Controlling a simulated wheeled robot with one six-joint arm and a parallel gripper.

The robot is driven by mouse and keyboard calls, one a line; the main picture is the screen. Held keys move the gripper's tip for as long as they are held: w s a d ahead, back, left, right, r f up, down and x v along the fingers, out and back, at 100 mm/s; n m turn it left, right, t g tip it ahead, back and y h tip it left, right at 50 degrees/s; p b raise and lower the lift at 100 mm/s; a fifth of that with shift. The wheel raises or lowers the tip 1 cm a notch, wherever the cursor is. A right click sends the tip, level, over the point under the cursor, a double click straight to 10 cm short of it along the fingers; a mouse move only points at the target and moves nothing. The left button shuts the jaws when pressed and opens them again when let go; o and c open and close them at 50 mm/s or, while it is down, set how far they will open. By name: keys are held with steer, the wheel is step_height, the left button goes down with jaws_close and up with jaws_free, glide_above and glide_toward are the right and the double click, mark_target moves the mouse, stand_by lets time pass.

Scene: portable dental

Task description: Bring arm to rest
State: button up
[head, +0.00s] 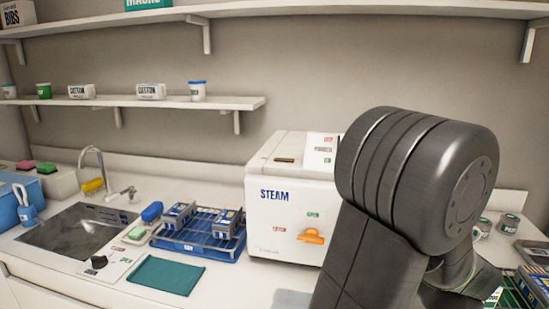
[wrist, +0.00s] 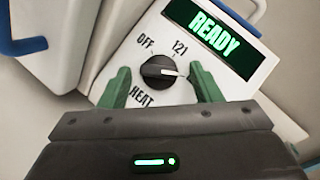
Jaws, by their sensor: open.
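My arm stands large at the right of the head view, in front of the white STEAM box (head: 290,205); my gripper is hidden there. In the wrist view my gripper (wrist: 165,88) shows two green fingers spread apart. They are on either side of a black dial (wrist: 160,71) marked OFF, 121 and HEAT, with nothing clearly held. I cannot tell whether the fingers touch the dial. The dial's white pointer faces right, near 121. A green display (wrist: 212,32) above it reads READY.
A blue rack (head: 195,243) with packs stands left of the STEAM box, which has an orange handle (head: 311,236). A teal cloth (head: 165,275) lies in front. The sink (head: 75,237) is at left. Shelves (head: 130,101) run along the wall. Small jars (head: 509,226) stand at right.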

steer(key=n+g+y+p, duration=0.1)
steer(key=n+g, duration=0.1)
steer(key=n, duration=0.2)
steer(key=r+n+g+p, duration=0.1)
steer(key=n+g+p, duration=0.1)
steer(key=n, duration=0.2)
steer(key=n+g+y+p, duration=0.1)
steer(key=n+g+p, duration=0.1)
steer(key=n, duration=0.3)
steer(key=shift+w+d+r+g+y, duration=0.2)
steer(key=shift+w+g+y, duration=0.1)
steer(key=shift+w+g, duration=0.1)
steer(key=shift+f+n+g, duration=0.1)
steer(key=shift+n+g, duration=0.2)
steer(key=shift+n, duration=0.4)
steer(key=shift+s+a+f, duration=0.1)
